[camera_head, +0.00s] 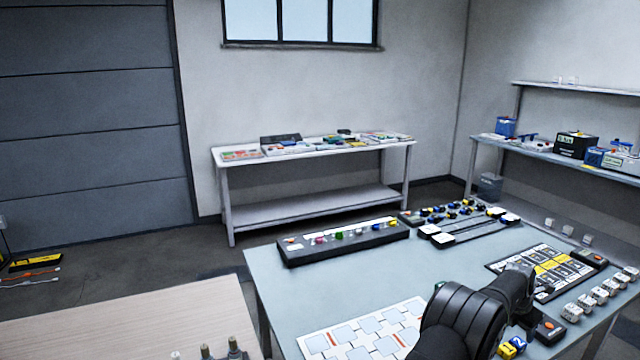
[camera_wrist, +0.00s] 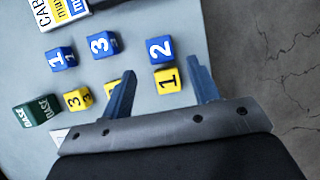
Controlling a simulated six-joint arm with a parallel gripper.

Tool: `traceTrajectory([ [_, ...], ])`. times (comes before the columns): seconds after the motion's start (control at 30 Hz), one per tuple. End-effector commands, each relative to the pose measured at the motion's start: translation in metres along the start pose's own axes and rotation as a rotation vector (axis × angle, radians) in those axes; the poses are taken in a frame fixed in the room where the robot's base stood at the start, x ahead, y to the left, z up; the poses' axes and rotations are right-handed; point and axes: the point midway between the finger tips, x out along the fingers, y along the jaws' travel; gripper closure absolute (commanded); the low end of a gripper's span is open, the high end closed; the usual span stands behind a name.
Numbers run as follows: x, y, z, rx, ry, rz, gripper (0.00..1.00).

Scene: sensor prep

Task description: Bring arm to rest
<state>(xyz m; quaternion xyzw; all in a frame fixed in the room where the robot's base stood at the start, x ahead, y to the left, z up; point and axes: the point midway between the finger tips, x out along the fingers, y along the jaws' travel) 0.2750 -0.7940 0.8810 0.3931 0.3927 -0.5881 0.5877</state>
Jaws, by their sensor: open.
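My gripper (camera_wrist: 161,66) is in the wrist view with its two blue fingers spread apart. Nothing is gripped. A yellow cube marked 1 (camera_wrist: 167,80) and a blue cube marked 2 (camera_wrist: 160,49) show in and beyond the gap between the fingers, apart from them. My dark arm (camera_head: 465,318) reaches over the near right of the blue-grey table (camera_head: 275,285) in the head view. It hides the fingers there.
Blue cubes marked 1 (camera_wrist: 60,58) and 3 (camera_wrist: 102,45), a yellow cube marked 3 (camera_wrist: 77,99) and a green BASE cube (camera_wrist: 37,111) lie around the fingers. A white card (camera_head: 350,335) and a dark strip (camera_head: 345,243) occupy the table; bare floor (camera_wrist: 265,60) is right.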

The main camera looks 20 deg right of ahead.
Motion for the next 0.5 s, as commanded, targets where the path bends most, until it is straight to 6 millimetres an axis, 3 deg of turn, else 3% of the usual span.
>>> traceTrajectory([
  [0.33,-0.059,0.001,0.0,-0.001,0.0,0.001,0.45],
  [0.5,-0.02,0.0,-0.001,-0.001,0.003,-0.001,0.45],
])
